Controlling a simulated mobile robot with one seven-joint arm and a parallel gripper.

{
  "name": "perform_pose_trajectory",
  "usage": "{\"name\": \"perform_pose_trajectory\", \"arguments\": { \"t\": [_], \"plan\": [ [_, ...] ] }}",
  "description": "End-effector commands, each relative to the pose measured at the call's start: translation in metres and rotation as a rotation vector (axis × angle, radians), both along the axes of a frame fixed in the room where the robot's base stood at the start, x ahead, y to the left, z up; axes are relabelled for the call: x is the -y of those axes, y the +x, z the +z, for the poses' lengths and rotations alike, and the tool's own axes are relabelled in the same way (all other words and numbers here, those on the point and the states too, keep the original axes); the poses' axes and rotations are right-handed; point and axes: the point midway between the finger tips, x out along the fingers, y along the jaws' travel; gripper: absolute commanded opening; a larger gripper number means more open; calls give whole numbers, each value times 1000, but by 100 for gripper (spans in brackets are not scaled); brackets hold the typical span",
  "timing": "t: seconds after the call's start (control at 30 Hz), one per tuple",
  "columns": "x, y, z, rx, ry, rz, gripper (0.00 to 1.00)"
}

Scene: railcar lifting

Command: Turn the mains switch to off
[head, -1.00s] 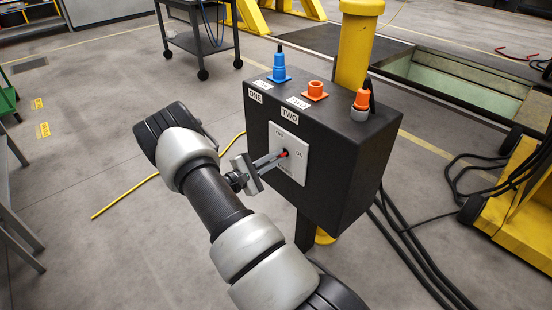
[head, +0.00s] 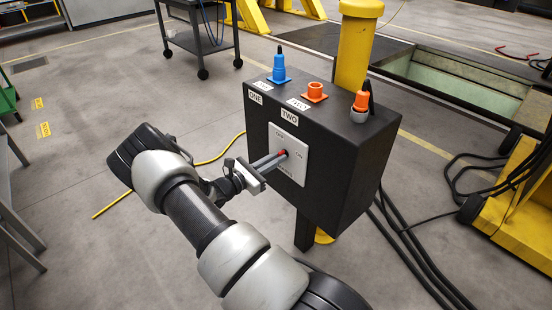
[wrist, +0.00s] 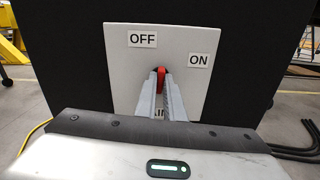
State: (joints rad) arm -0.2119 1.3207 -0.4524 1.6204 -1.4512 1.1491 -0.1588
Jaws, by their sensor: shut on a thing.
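The mains switch is a small red handle (head: 282,153) on a light plate (head: 298,170) on the front of a black box. In the wrist view, the red handle (wrist: 160,79) shows between my fingertips, right of and below the OFF label (wrist: 142,39) and left of the ON label (wrist: 199,60). Its visible end points roughly upward there; its lower part is hidden by the fingers. My gripper (head: 277,157) is shut on the handle, reaching from the left in the head view. The fingers also show in the wrist view (wrist: 161,90).
The black box (head: 345,160) carries a blue connector (head: 279,68), an orange socket (head: 315,92) and an orange connector (head: 361,102) on top. A yellow post (head: 357,45) stands behind it. Black cables (head: 415,250) lie on the floor at right. A cart (head: 200,40) stands behind.

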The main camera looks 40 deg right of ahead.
Motion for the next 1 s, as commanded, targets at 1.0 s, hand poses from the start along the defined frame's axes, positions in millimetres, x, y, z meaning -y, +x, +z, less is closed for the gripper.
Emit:
{"name": "perform_pose_trajectory", "arguments": {
  "t": [1.0],
  "plan": [
    [0,0,0,-113,-9,0,27]
  ]
}}
